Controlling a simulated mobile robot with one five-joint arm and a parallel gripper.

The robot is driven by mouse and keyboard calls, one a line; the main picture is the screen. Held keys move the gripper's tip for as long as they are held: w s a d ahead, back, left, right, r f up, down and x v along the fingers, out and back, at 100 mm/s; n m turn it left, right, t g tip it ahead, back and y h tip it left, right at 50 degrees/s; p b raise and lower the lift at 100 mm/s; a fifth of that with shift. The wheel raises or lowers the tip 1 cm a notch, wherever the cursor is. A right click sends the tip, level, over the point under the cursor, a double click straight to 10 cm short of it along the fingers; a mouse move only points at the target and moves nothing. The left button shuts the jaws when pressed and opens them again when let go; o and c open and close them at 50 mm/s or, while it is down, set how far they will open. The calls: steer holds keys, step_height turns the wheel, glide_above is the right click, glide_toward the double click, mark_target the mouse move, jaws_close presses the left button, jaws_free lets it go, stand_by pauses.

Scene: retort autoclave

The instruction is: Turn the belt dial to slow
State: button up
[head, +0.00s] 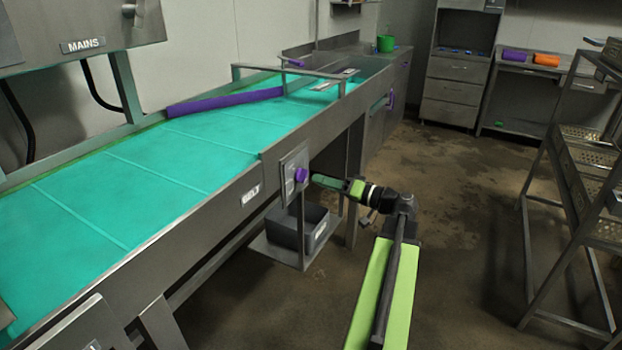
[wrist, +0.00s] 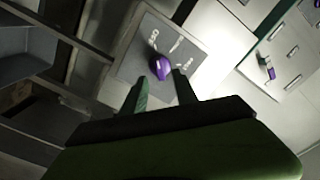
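The belt dial is a purple knob (head: 300,175) on a grey metal plate (head: 289,165) at the side of the conveyor. My gripper (head: 318,179) reaches toward the dial from the right. In the wrist view my gripper's two green fingers (wrist: 158,90) are apart, with the dial just beyond and between their tips. Nothing is held between them. I cannot tell whether a fingertip touches the dial.
The teal conveyor belt (head: 150,165) runs along the left, with a BELT label (head: 250,195) on its side. A grey bin (head: 297,229) sits on a low shelf below the dial. A metal rack (head: 560,180) stands at right. The floor between is clear.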

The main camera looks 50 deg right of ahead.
mark_target(302, 176)
steer(key=x, duration=0.4)
steer(key=shift+w, duration=0.3)
